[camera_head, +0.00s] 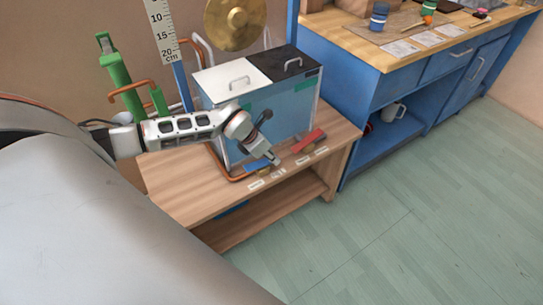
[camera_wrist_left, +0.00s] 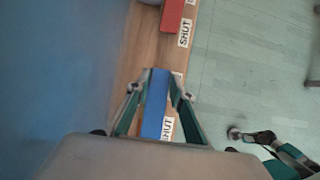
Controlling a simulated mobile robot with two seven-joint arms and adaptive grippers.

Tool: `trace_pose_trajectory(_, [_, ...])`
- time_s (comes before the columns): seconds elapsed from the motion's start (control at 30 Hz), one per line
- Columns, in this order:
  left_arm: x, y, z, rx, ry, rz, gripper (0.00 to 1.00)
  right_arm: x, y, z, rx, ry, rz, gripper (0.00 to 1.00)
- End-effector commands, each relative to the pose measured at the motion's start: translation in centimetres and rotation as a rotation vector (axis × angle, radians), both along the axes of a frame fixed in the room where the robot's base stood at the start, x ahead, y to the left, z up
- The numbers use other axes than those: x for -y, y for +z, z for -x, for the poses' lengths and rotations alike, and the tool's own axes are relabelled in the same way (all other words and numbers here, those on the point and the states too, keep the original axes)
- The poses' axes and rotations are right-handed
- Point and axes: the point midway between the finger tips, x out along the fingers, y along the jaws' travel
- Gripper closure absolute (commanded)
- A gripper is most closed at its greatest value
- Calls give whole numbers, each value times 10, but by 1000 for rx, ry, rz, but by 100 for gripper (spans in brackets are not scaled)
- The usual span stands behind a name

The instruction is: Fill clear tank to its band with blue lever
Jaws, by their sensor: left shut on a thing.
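The clear tank (camera_head: 291,108) stands on a wooden bench in the head view, with a bluish content behind its front wall. A green band (camera_head: 308,84) shows near its upper right. My left gripper (camera_head: 273,159) is low at the tank's front. In the left wrist view my left gripper (camera_wrist_left: 157,88) is shut on the blue lever (camera_wrist_left: 155,105), one finger on each side. In the head view the gripper hides most of that lever. What seems to be my right gripper (camera_wrist_left: 252,136) hangs over the floor in the left wrist view; its opening is unclear.
A red lever (camera_head: 309,141) lies right of my left gripper, and also shows in the left wrist view (camera_wrist_left: 172,14). SHUT labels (camera_wrist_left: 184,33) line the bench edge (camera_head: 200,206). A ruler, green post and brass gong stand behind. A blue cabinet (camera_head: 350,95) is right; the floor is clear.

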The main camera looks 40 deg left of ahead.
Motion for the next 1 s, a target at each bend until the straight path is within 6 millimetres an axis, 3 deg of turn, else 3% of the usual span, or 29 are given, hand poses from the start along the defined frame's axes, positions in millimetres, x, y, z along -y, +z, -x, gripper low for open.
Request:
trace_pose_trajectory(0.23, [-2, 6, 7, 164, 0, 69, 99, -2, 8, -2, 8, -1, -8, 60])
trace_pose_trajectory(0.6, [-5, 12, 14, 378, 2, 161, 99, -3, 3, 2, -1, -1, -10, 60])
trace_pose_trajectory(1.0, [-6, 16, 15, 461, 0, 191, 99, -2, 1, 3, -4, 0, -5, 60])
